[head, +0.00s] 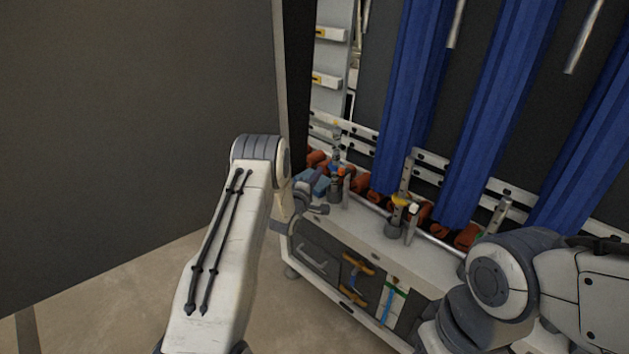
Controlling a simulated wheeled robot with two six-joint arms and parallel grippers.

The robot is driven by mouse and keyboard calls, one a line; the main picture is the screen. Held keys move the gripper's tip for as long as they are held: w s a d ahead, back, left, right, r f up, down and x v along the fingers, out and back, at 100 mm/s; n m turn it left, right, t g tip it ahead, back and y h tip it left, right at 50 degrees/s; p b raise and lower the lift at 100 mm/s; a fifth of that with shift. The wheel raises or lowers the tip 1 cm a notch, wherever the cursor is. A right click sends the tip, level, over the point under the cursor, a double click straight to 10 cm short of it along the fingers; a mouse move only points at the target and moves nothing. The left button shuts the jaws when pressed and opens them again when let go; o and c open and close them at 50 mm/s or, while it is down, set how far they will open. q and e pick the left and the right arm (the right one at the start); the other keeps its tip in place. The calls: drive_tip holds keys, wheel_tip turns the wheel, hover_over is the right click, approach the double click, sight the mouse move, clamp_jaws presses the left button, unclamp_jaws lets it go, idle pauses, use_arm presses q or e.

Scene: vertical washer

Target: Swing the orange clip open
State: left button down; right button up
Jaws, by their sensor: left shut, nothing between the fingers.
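A small orange clip (341,171) shows on the left post unit of the white washer bench, near the blue part. It is too small to tell how far it is swung. My left arm reaches in from the bottom, bends at its grey joint, and its wrist points right. My left gripper (319,209) is shut and empty, just below and left of the clip, in front of the blue part (312,182). I cannot tell whether it touches anything. My right arm shows at the lower right; its gripper is out of view.
The white bench (367,236) carries a second post unit with a yellow part (399,200). Blue hanging bags (492,110) and red-brown rollers (469,237) stand behind. A large dark panel (130,120) fills the left. Drawers and hung tools are on the bench front.

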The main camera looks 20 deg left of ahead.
sight(341, 168)
use_arm(q)
drive_tip(key=w+d+p, duration=0.1)
drive_tip(key=w+d, duration=0.2)
drive_tip(key=shift+w+d, duration=0.15)
drive_tip(key=shift+d, duration=0.25)
idle(0.5)
